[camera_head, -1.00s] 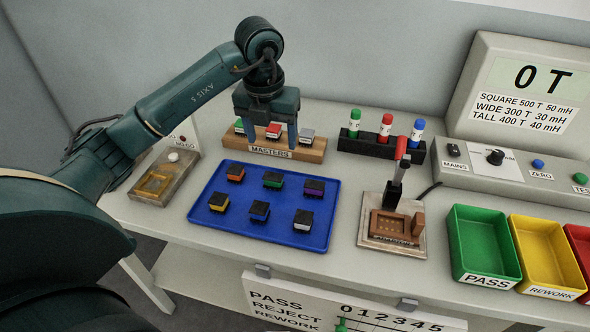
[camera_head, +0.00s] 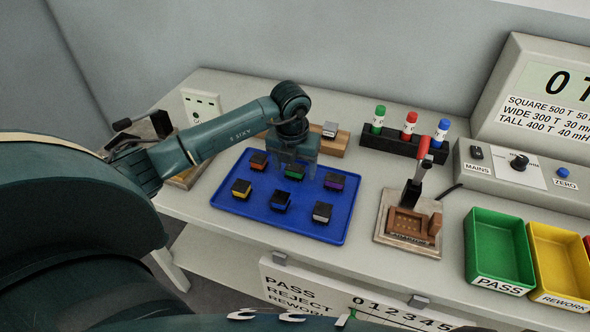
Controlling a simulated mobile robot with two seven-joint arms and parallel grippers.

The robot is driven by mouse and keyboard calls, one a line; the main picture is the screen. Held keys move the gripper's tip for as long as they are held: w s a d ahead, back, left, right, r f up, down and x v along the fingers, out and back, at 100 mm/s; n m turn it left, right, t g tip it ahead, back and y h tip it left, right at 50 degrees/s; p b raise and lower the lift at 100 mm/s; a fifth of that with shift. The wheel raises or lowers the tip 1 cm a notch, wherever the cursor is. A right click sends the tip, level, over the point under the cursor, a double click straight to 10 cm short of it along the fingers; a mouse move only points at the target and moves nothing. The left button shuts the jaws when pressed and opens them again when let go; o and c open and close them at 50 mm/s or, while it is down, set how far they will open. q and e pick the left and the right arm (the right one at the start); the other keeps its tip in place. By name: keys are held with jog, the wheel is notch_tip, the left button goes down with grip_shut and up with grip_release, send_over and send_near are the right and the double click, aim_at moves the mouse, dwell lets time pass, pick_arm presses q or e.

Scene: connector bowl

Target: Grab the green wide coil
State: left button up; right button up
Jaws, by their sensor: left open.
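The green coil (camera_head: 294,175), a small block with a dark top, sits in the back row of the blue tray (camera_head: 335,227), between an orange coil (camera_head: 258,161) and a purple one (camera_head: 334,182). My left gripper (camera_head: 296,166) is open and points down over the green coil, with its fingers to the coil's left and right. The gripper body partly hides the coil's back. I cannot tell how far down the fingertips reach. My right gripper is not in view.
The front tray row holds yellow (camera_head: 241,189), blue (camera_head: 280,201) and white (camera_head: 322,212) coils. The wooden masters rack (camera_head: 333,145) behind is partly hidden by my arm. A lever fixture (camera_head: 407,222) and green bin (camera_head: 497,250) stand to the right.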

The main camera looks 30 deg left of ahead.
pick_arm(q)
jog(key=shift+c, duration=0.2)
jog(key=c, duration=1)
